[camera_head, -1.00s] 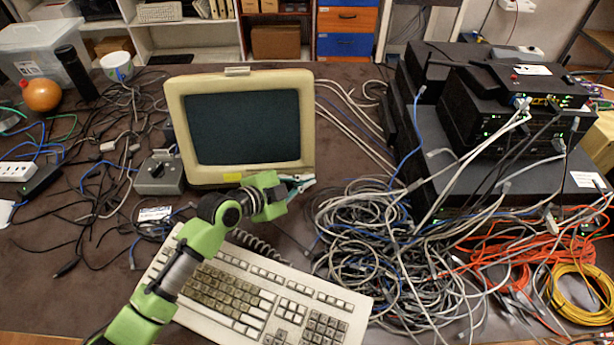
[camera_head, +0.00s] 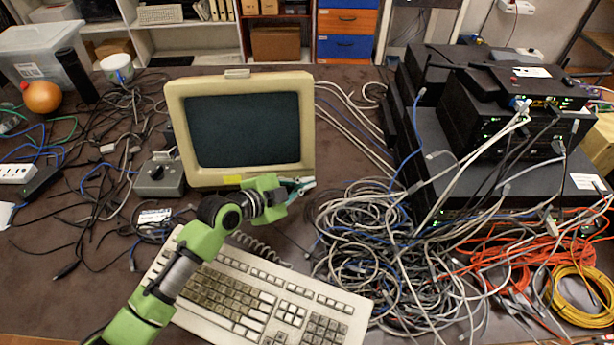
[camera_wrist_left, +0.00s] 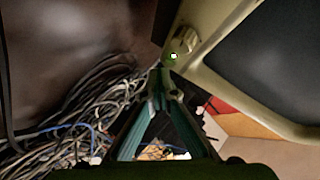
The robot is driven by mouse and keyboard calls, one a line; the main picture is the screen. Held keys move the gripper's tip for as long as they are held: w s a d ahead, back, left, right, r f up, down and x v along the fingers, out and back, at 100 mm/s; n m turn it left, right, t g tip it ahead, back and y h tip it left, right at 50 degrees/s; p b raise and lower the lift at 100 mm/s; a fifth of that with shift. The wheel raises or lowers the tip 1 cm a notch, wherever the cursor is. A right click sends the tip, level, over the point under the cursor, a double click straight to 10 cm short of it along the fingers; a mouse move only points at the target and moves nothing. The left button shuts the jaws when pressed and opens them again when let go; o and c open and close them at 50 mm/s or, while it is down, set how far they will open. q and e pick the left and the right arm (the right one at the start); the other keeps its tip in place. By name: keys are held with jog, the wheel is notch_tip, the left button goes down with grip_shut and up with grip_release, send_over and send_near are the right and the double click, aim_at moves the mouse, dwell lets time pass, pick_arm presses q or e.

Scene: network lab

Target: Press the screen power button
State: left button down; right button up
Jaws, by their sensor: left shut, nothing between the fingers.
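The screen (camera_head: 240,85), a beige boxy monitor with a dark display, stands upright behind the keyboard in the head view. Its beige frame also fills the right of the left wrist view (camera_wrist_left: 215,88). My left gripper (camera_head: 308,184) is at the screen's lower right corner. In the left wrist view its fingertips (camera_wrist_left: 160,80) are shut and empty, just below the light. I cannot tell whether they touch the frame. My right gripper is out of view.
A beige keyboard (camera_head: 250,295) lies in front of the screen, under my left arm. A heap of grey cables (camera_head: 370,235) lies to the right, beside stacked black network devices (camera_head: 480,120). A grey box with a knob (camera_head: 157,178) and loose black cables lie to the left.

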pick_arm(q)
jog(key=shift+s+r, duration=0.15)
jog(key=shift+s, duration=0.25)
jog(key=shift+s+r+p, duration=0.3)
jog(key=shift+s+p, duration=0.2)
jog(key=shift+p, duration=0.3)
jog(key=shift+s+d+r+p, duration=0.1)
jog(key=shift+s+r+p, duration=0.1)
jog(key=shift+s+p, duration=0.5)
jog(key=shift+s+d+r+p, duration=0.15)
jog(key=shift+s+p, duration=0.25)
jog(key=shift+s, duration=0.45)
jog(key=shift+s+a+r+p, duration=0.1)
jog(key=shift+s+r+p, duration=0.15)
jog(key=shift+s+p, duration=0.45)
